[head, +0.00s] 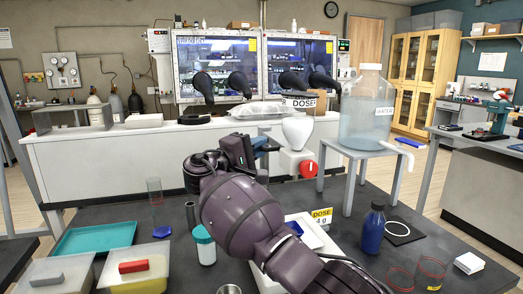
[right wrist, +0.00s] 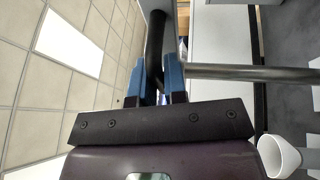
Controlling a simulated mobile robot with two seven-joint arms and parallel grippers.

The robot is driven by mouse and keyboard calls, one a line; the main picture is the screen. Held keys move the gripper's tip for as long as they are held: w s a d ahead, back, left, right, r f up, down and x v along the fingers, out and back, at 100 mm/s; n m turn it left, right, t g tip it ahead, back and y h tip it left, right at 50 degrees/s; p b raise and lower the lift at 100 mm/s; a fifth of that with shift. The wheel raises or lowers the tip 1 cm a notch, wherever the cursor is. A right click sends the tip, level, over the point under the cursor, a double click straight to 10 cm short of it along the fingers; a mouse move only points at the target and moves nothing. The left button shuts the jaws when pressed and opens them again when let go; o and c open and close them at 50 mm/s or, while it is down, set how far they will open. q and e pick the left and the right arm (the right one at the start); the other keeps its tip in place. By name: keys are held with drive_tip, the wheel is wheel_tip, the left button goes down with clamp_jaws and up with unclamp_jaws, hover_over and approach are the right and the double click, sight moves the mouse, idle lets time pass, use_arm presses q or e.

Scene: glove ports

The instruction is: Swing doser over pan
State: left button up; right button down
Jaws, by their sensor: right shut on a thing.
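The doser (head: 297,131) is a white funnel-shaped hopper labelled DOSER, with a red knob (head: 308,169) on its white body. In the right wrist view a white cone (right wrist: 280,155), which looks like its hopper, shows at the lower right. My right gripper (head: 266,147) is left of the doser. In the right wrist view its blue fingers (right wrist: 160,78) are closed around a dark bar (right wrist: 155,40), apparently the doser's handle. The white balance (head: 313,232) with a DOSE 4 g label is below, partly hidden by my right arm, so I cannot make out the pan clearly. My left gripper is not in view.
A water jar (head: 367,112) stands on a grey stand (head: 352,150) to the right. A metal rod (right wrist: 250,73) runs beside my fingers.

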drive_tip(key=shift+a+m+g+h, duration=0.25)
drive_tip(key=shift+m+g+h, duration=0.05)
idle(0.4)
drive_tip(key=c, duration=1.2)
unclamp_jaws()
drive_tip(key=shift+a, duration=0.1)
